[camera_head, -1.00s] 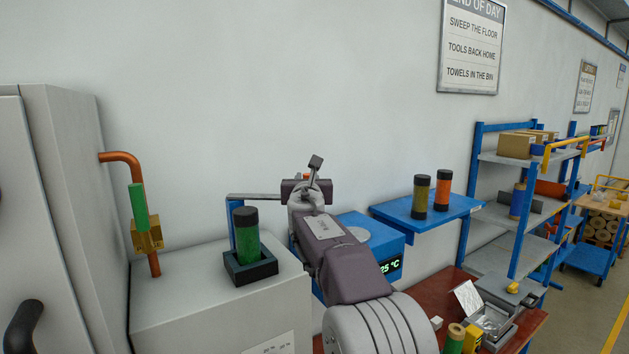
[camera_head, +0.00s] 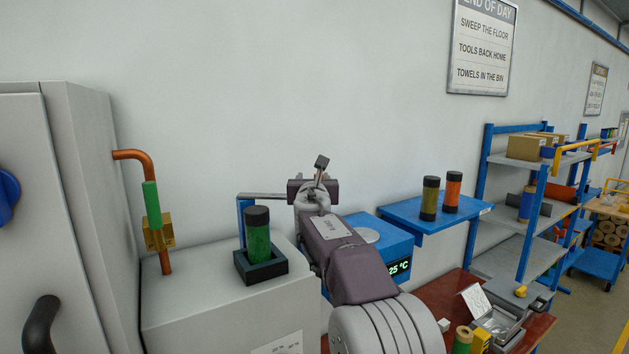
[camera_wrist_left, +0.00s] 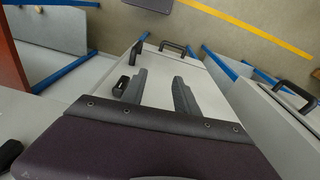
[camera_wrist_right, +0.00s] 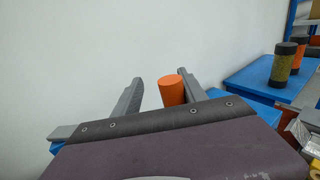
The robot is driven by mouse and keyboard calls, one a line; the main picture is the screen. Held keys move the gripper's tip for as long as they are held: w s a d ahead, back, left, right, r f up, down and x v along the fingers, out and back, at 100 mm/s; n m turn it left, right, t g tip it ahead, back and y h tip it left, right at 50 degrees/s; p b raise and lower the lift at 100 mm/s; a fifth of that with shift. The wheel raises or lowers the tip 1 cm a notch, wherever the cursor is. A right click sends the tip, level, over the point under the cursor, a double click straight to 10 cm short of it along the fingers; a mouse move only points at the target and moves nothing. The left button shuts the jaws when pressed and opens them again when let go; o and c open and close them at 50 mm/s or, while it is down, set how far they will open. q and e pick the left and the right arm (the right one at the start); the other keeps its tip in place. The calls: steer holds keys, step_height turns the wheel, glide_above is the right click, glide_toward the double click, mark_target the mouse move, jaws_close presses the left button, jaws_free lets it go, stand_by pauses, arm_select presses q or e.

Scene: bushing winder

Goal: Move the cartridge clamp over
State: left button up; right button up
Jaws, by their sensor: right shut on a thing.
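The cartridge clamp's grey bar (camera_head: 263,196) runs level from a blue post (camera_head: 242,218) rightward to my right gripper (camera_head: 319,178). A green cartridge with dark ends (camera_head: 257,236) stands upright in a black square holder (camera_head: 261,268), in front of the post. In the right wrist view an orange cylindrical knob (camera_wrist_right: 172,91) stands between the fingers of the right gripper (camera_wrist_right: 153,92), which is shut on it. The knob's lower part is hidden by the gripper body. My left gripper (camera_wrist_left: 159,84) is open and empty in its wrist view, outside the head view.
A grey cabinet (camera_head: 95,200) with a copper pipe (camera_head: 133,155) stands left. Behind my right arm is a blue unit reading 25 °C (camera_head: 399,268). A blue shelf (camera_head: 405,213) holds an olive cartridge (camera_head: 430,198) and an orange cartridge (camera_head: 452,192).

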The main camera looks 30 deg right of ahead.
steer(key=shift+a+f, duration=0.1)
steer(key=shift+a, duration=0.05)
steer(key=b+v, duration=0.2)
steer(key=v, duration=0.6)
steer(key=shift+s+a+b, duration=0.15)
steer(key=shift+s+b, duration=0.2)
steer(key=shift+s, duration=0.05)
